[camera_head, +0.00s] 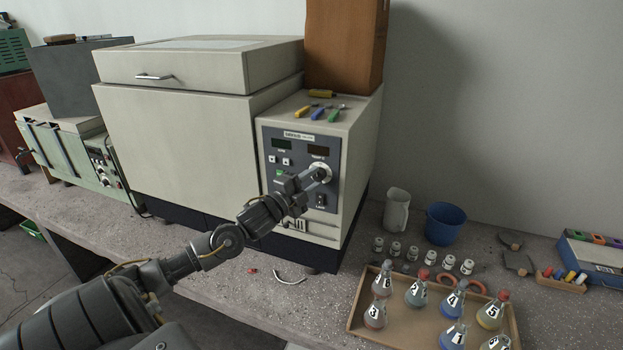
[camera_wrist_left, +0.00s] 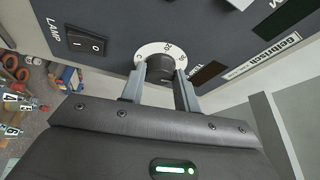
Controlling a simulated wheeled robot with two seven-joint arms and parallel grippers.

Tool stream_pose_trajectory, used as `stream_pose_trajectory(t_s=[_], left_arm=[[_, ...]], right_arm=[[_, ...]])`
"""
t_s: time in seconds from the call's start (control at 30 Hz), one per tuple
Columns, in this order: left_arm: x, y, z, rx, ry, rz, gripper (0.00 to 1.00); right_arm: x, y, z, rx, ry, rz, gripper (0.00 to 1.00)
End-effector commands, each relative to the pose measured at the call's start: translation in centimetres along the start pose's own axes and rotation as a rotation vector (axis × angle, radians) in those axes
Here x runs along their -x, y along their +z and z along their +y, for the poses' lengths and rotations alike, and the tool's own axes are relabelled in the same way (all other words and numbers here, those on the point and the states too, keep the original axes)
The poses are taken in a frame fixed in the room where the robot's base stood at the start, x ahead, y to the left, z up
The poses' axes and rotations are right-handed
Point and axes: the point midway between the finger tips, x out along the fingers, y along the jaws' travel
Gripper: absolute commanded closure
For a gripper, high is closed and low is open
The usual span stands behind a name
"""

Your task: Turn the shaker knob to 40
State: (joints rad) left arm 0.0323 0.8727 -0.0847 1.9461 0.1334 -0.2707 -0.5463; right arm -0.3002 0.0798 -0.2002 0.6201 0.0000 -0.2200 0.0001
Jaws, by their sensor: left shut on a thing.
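The shaker (camera_head: 185,115) is a large beige machine with a lid and a dark control panel (camera_head: 268,172) on its right front. The round knob (camera_head: 322,170) sits on the right of this panel. In the wrist view the dark knob (camera_wrist_left: 160,68) is ringed by a white dial (camera_wrist_left: 152,48) with small numbers; I cannot tell which number it points to. My left gripper (camera_head: 312,177) reaches the panel from the lower left. In the wrist view its two fingers (camera_wrist_left: 160,84) are shut on the knob, one on each side. My right gripper is not in view.
A lamp switch (camera_wrist_left: 86,43) sits near the knob. Screwdrivers (camera_head: 318,110) lie on top of the control housing. To the right are a jug (camera_head: 396,210), a blue bucket (camera_head: 445,224), small jars and a tray (camera_head: 362,325) of numbered flasks.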

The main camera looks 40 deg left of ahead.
Motion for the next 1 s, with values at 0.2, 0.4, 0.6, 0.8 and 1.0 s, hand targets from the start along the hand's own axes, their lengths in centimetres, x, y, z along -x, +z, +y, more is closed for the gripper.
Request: stream_pose_trajectory(t_s=[0.2,0.4,0.6,0.8,1.0], left_arm=[[-0.03,0.04,-0.27,-0.102,0.042,0.005,0.92],[-0.03,0.06,-0.3,-0.15,0.062,0.006,0.92],[-0.03,0.05,-0.28,-0.165,0.069,0.007,0.92],[-0.03,0.05,-0.27,-0.166,0.069,0.007,0.92],[-0.04,0.04,-0.27,-0.165,0.069,0.007,0.58]], right_arm=[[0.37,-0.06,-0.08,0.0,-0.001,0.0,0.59],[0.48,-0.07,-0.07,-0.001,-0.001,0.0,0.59],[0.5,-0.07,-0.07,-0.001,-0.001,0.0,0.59],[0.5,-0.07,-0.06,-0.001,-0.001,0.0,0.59],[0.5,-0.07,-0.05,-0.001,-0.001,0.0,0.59]])
